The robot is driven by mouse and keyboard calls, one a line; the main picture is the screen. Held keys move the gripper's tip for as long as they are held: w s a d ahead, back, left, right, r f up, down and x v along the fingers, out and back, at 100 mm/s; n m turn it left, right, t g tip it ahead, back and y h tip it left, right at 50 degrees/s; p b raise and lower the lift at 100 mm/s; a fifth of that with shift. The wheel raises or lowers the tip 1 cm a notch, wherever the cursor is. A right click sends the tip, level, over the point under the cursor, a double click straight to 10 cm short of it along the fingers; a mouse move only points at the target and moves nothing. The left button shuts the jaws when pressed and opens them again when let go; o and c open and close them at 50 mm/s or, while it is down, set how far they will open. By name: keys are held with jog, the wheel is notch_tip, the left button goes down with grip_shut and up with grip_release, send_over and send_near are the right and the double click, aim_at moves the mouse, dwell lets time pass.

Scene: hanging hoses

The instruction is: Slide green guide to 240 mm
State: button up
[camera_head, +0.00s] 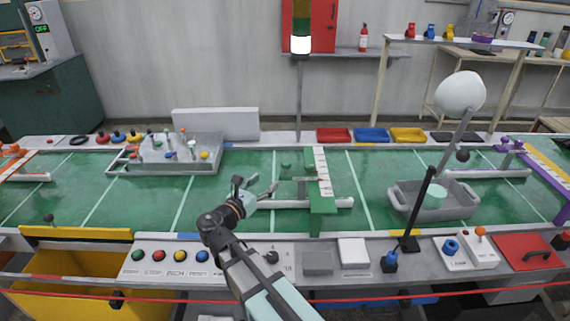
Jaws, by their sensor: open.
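The green guide (323,205) stands in the middle of the green work surface. A smaller green part (286,167) shows left of the strip. The scale marks are too small to read. My gripper (256,186) is open and empty, with its fingers spread. It is left of the scale strip, close to the left end of the white crossbar. I cannot tell if it touches the bar.
A grey bin (457,208) and a black post (420,205) stand at right. Buttons (158,255) line the front edge, with a red cord (450,294) before it.

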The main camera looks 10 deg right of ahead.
aim_at(283, 165)
jog(key=p+x, duration=0.1)
jog(key=x, duration=1.2)
jog(key=shift+w+d+p, duration=0.1)
jog(key=shift+p, duration=0.25)
grip_shut()
